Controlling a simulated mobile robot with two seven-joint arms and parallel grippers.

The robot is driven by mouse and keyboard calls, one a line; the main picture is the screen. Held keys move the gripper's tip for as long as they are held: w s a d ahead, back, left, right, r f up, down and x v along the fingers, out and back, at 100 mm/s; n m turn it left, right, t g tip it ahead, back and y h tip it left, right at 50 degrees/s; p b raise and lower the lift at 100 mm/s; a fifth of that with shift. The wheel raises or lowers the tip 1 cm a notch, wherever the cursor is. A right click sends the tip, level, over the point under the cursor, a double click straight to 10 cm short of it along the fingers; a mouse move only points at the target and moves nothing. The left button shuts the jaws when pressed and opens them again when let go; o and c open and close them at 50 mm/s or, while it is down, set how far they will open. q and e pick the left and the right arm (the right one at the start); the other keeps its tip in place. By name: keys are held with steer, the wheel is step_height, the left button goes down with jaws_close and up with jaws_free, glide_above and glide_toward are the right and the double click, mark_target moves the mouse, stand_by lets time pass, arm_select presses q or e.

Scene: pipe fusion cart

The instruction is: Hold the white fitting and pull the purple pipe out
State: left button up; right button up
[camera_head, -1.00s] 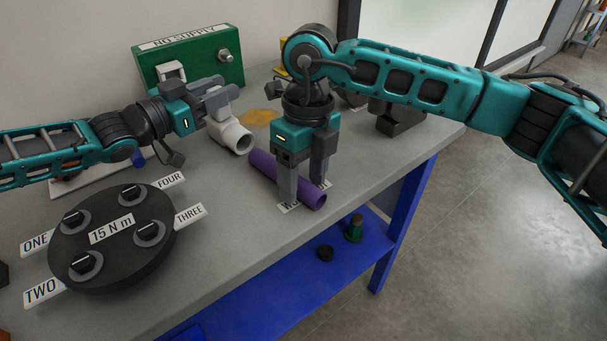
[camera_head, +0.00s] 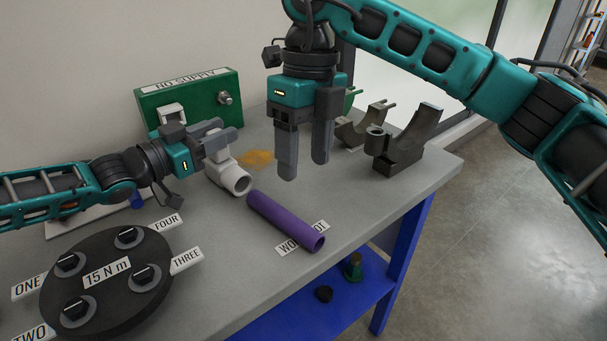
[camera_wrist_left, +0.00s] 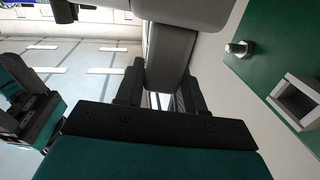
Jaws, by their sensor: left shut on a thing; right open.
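The white fitting (camera_head: 230,176) is at the middle left of the bench in the head view, its open end facing the front right. My left gripper (camera_head: 222,140) is shut on its upper part; in the left wrist view the jaws (camera_wrist_left: 160,85) close on a pale grey-white piece. The purple pipe (camera_head: 285,220) lies on the bench just right of the fitting, its near end apart from the fitting's mouth. Its hollow far end points to the front right. My right gripper (camera_head: 304,170) is open and empty, raised above and behind the pipe.
A round black disc with several knobs (camera_head: 105,285) is at the front left. A green NO SUPPLY box (camera_head: 190,98) stands at the back. Dark grey saddle clamps (camera_head: 405,145) stand at the back right. A WORK label lies partly under the pipe. The bench (camera_head: 370,195) right of the pipe is clear.

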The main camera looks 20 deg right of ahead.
stand_by(0.3)
arm_select(q)
steer(key=o, duration=1.2)
